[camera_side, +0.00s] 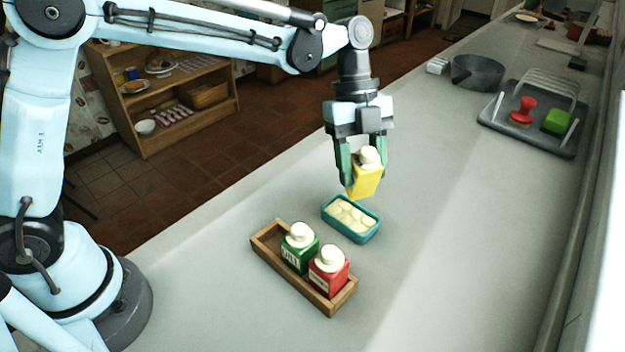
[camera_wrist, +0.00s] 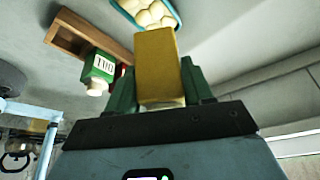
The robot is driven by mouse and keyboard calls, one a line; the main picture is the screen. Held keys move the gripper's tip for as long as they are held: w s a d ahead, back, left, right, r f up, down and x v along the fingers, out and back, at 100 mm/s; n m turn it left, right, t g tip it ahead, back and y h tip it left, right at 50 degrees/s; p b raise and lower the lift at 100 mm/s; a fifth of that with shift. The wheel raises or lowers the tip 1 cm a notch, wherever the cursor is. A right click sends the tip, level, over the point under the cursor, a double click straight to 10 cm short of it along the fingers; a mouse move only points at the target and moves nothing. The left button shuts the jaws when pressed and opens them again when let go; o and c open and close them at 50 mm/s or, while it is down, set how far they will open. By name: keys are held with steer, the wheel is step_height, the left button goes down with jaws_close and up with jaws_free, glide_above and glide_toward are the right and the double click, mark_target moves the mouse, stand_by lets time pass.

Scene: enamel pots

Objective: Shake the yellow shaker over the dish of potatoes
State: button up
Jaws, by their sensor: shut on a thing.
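The yellow shaker (camera_side: 364,182) has a white top and is held between the green fingers of my gripper (camera_side: 366,165), which is shut on it. It is off the counter, above and slightly behind the dish, and leans a little with its white top up. In the wrist view the yellow shaker (camera_wrist: 158,65) shows between the fingers (camera_wrist: 160,90). The teal dish of potatoes (camera_side: 368,236) stands on the counter, with pale round potatoes (camera_side: 350,215) in it. It also shows at the top of the wrist view, its potatoes (camera_wrist: 150,12) beyond the shaker.
A wooden tray (camera_side: 262,256) in front of the dish holds a green shaker (camera_side: 298,254) and a red shaker (camera_side: 328,276). A grey pan (camera_side: 477,72) and a dish rack (camera_side: 528,137) stand further back right. The counter right of the dish is clear.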

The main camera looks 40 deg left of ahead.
mark_target(358, 182)
steer(key=t+y, duration=0.2)
steer(key=y, duration=0.1)
steer(key=t+y, duration=0.1)
steer(key=y, duration=0.1)
steer(key=shift+w+a+f, duration=0.15)
steer(key=shift+a+f, duration=0.1)
steer(key=shift+f, duration=0.05)
steer(key=f+t+y, duration=0.1)
steer(key=y, duration=0.1)
steer(key=shift+f+t+y, duration=0.15)
steer(key=shift+t+y, duration=0.15)
steer(key=shift+y, duration=0.1)
steer(key=t+y, duration=0.1)
steer(key=y, duration=0.1)
steer(key=f+t+y, duration=0.1)
steer(key=y, duration=0.1)
steer(key=shift+f, duration=0.2)
steer(key=t+y, duration=0.1)
steer(key=y, duration=0.1)
steer(key=f+t+y, duration=0.1)
steer(key=y, duration=0.1)
steer(key=shift+t, duration=0.3)
